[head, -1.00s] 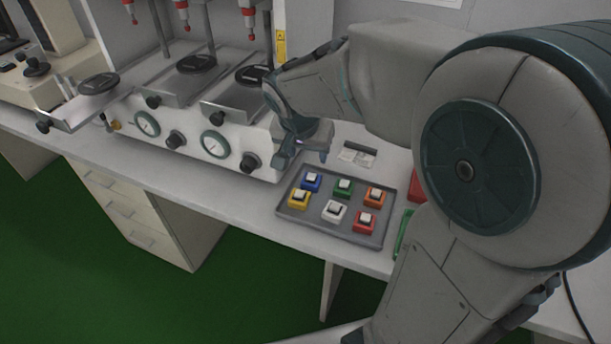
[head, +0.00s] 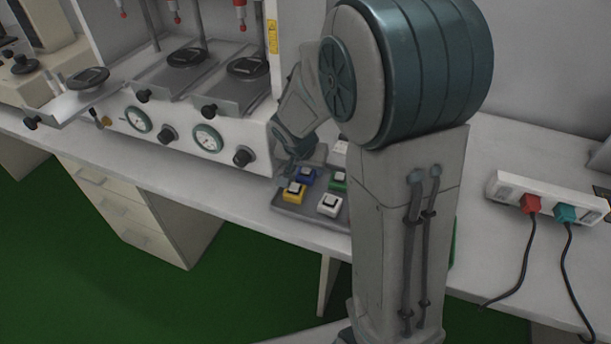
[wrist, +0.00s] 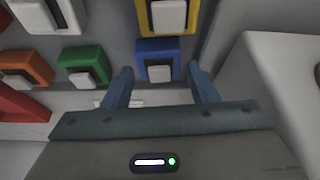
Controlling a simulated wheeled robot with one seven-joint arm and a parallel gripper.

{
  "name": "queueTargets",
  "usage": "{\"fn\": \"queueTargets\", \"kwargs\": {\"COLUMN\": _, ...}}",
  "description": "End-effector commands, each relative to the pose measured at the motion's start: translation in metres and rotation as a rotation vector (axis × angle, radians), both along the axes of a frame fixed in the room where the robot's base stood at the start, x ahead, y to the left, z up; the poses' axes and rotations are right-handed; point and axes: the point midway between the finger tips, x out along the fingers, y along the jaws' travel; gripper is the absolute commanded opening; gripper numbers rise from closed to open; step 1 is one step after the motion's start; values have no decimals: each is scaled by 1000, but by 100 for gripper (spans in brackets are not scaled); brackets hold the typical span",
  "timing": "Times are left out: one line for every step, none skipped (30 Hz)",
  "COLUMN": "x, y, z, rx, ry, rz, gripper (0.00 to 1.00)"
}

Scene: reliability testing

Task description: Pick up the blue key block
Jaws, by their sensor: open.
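The blue key block (head: 305,175) sits in the grey tray (head: 286,209), behind the yellow block (head: 294,191). It is partly hidden by my gripper in the head view. In the wrist view the blue block (wrist: 158,58) shows its pale key top and lies just ahead of and between the two blue fingertips of my gripper (wrist: 160,75). The gripper is open and empty, with a finger to each side of the block. In the head view my gripper (head: 290,172) is low over the tray's left side. I cannot tell whether the fingers touch the block.
A white block (head: 329,204) and a green block (head: 338,181) sit in the same tray. The yellow block (wrist: 168,16) lies close beyond the blue one in the wrist view. The white test machine (head: 185,135) stands close left of my gripper. A power strip (head: 545,199) lies on the right.

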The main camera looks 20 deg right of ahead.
Motion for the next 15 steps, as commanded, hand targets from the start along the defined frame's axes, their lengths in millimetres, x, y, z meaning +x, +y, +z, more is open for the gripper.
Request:
{"fn": "queueTargets", "kwargs": {"x": 1, "y": -1, "z": -2, "rx": 0, "ry": 0, "rz": -1, "gripper": 53}}
{"fn": "queueTargets", "kwargs": {"x": 1, "y": -1, "z": -2, "rx": 0, "ry": 0, "rz": -1, "gripper": 53}}
{"fn": "queueTargets", "kwargs": {"x": 1, "y": -1, "z": -2, "rx": 0, "ry": 0, "rz": -1, "gripper": 53}}
{"fn": "queueTargets", "kwargs": {"x": 1, "y": -1, "z": -2, "rx": 0, "ry": 0, "rz": -1, "gripper": 53}}
{"fn": "queueTargets", "kwargs": {"x": 1, "y": -1, "z": -2, "rx": 0, "ry": 0, "rz": -1, "gripper": 53}}
{"fn": "queueTargets", "kwargs": {"x": 1, "y": -1, "z": -2, "rx": 0, "ry": 0, "rz": -1, "gripper": 53}}
{"fn": "queueTargets", "kwargs": {"x": 1, "y": -1, "z": -2, "rx": 0, "ry": 0, "rz": -1, "gripper": 53}}
{"fn": "queueTargets", "kwargs": {"x": 1, "y": -1, "z": -2, "rx": 0, "ry": 0, "rz": -1, "gripper": 47}}
{"fn": "queueTargets", "kwargs": {"x": 1, "y": -1, "z": -2, "rx": 0, "ry": 0, "rz": -1, "gripper": 36}}
{"fn": "queueTargets", "kwargs": {"x": 1, "y": -1, "z": -2, "rx": 0, "ry": 0, "rz": -1, "gripper": 28}}
{"fn": "queueTargets", "kwargs": {"x": 1, "y": -1, "z": -2, "rx": 0, "ry": 0, "rz": -1, "gripper": 19}}
{"fn": "queueTargets", "kwargs": {"x": 1, "y": -1, "z": -2, "rx": 0, "ry": 0, "rz": -1, "gripper": 17}}
{"fn": "queueTargets", "kwargs": {"x": 1, "y": -1, "z": -2, "rx": 0, "ry": 0, "rz": -1, "gripper": 17}}
{"fn": "queueTargets", "kwargs": {"x": 1, "y": -1, "z": -2, "rx": 0, "ry": -1, "rz": -1, "gripper": 17}}
{"fn": "queueTargets", "kwargs": {"x": 1, "y": -1, "z": -2, "rx": 0, "ry": -1, "rz": -1, "gripper": 17}}
